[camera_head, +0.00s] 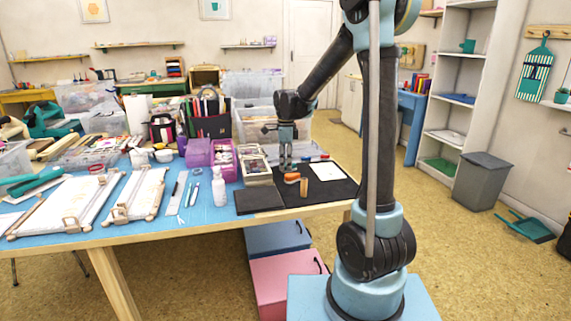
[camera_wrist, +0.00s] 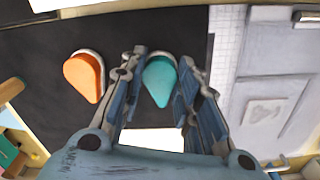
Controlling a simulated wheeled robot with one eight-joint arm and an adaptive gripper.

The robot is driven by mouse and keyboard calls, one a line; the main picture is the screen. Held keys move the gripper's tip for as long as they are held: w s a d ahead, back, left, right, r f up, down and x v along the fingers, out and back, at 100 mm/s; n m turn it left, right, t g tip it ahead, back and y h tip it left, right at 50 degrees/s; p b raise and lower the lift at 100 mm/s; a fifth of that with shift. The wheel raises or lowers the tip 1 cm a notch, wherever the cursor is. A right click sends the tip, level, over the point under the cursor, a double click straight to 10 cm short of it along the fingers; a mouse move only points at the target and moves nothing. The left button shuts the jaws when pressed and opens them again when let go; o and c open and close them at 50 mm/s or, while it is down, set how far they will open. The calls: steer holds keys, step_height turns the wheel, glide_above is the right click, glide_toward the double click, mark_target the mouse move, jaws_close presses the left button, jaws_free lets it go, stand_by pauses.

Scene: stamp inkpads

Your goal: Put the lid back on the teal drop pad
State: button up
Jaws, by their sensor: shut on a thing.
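A teal drop-shaped lid (camera_wrist: 160,82) shows between the fingers of my gripper (camera_wrist: 163,66) in the wrist view, its narrow end toward the bottom of the picture. My gripper is shut on it. A pale rim shows behind its rounded end; I cannot tell whether this is the pad beneath. In the head view my gripper (camera_head: 286,162) points down, low over the black mat (camera_head: 322,191), and the teal piece is too small to make out.
An orange drop-shaped pad (camera_wrist: 84,78) lies on the mat to the left in the wrist view. A small tan cylinder (camera_head: 304,187) and a white sheet (camera_head: 327,171) are also on the mat. A box of items (camera_head: 256,173) stands just left of my gripper.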

steer(key=o, duration=0.8)
steer(key=shift+c, duration=0.2)
steer(key=o, duration=0.4)
steer(key=shift+r, duration=3.5)
steer(key=shift+c, duration=0.4)
jaws_close()
